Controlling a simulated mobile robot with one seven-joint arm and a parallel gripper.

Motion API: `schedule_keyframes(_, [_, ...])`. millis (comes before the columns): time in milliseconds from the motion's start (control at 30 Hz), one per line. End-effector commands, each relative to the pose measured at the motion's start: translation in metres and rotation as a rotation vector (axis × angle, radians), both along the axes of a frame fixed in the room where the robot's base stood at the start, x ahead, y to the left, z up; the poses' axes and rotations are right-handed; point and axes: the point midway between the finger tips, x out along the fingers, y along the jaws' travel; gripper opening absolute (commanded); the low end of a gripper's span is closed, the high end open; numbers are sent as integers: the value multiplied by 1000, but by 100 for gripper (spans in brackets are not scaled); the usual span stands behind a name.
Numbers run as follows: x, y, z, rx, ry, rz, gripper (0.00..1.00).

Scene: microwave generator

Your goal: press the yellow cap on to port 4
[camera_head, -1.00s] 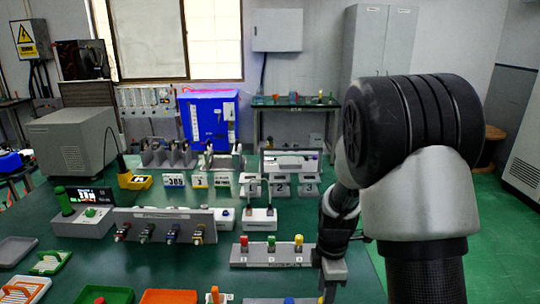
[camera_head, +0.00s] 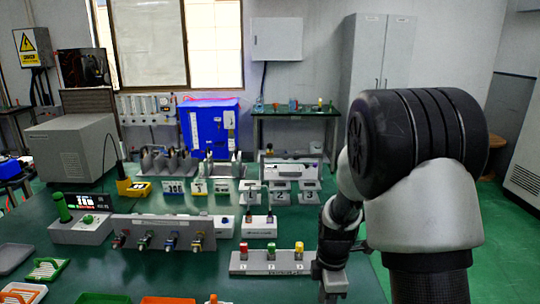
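A yellow cap (camera_head: 299,247) stands upright at the right end of a low grey holder (camera_head: 284,268), beside a green cap (camera_head: 271,249) and a red cap (camera_head: 243,248). A long grey panel (camera_head: 160,223) with several coloured-ringed ports on its front stands to the left. Its rightmost port (camera_head: 198,242) has a yellowish ring; the port numbers are too small to read. My gripper (camera_head: 334,290) is low in the picture, just right of the holder and apart from the yellow cap. Its fingertips are not clear, so I cannot tell whether it is open.
A green-handled box (camera_head: 80,226) stands left of the panel. Small numbered stands (camera_head: 280,194) are farther back. Trays (camera_head: 45,268) line the front left. Bare green table (camera_head: 215,272) lies between panel and holder.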

Motion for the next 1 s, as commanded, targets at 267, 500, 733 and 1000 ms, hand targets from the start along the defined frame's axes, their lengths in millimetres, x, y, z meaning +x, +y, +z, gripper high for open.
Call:
schedule_keyframes(267, [0, 0, 0, 0, 0, 0, 40])
schedule_keyframes(500, [0, 0, 0, 0, 0, 0, 40])
schedule_keyframes(733, [0, 0, 0, 0, 0, 0, 6])
schedule_keyframes(1000, [0, 0, 1, 0, 0, 0, 0])
